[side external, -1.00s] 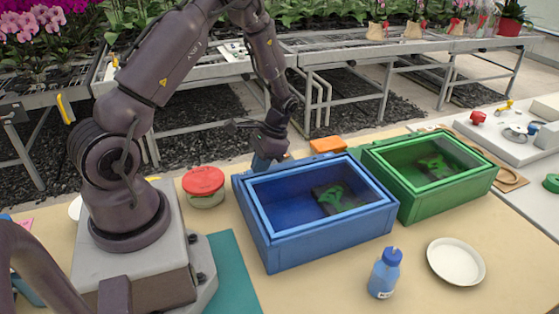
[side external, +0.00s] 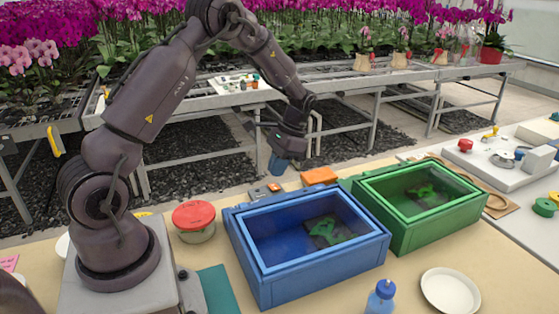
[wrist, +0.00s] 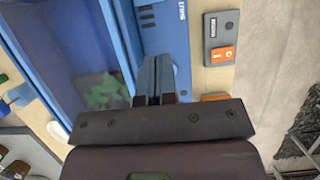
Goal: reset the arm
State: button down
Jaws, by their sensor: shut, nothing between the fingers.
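My gripper (side external: 277,165) hangs fingers down above the back edge of the table, behind the blue bin (side external: 250,272). Its blue fingers are together and hold nothing; they also show closed in the wrist view (wrist: 154,82). The blue bin's wall (wrist: 174,30) passes under the fingertips in that view. A dark piece with green shapes (side external: 325,232) lies inside the blue bin. The green bin (side external: 425,226) stands to its right with a similar green-marked piece (side external: 425,194) inside.
A small grey device with an orange switch (wrist: 222,40) lies behind the blue bin, near an orange block (side external: 319,176). A red-lidded jar (side external: 194,221) stands left of the bin. A blue bottle (side external: 381,297) and a white plate (side external: 450,291) are in front. Flower benches (side external: 350,85) stand behind.

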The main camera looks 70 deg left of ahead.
jog(key=shift+v, duration=0.9)
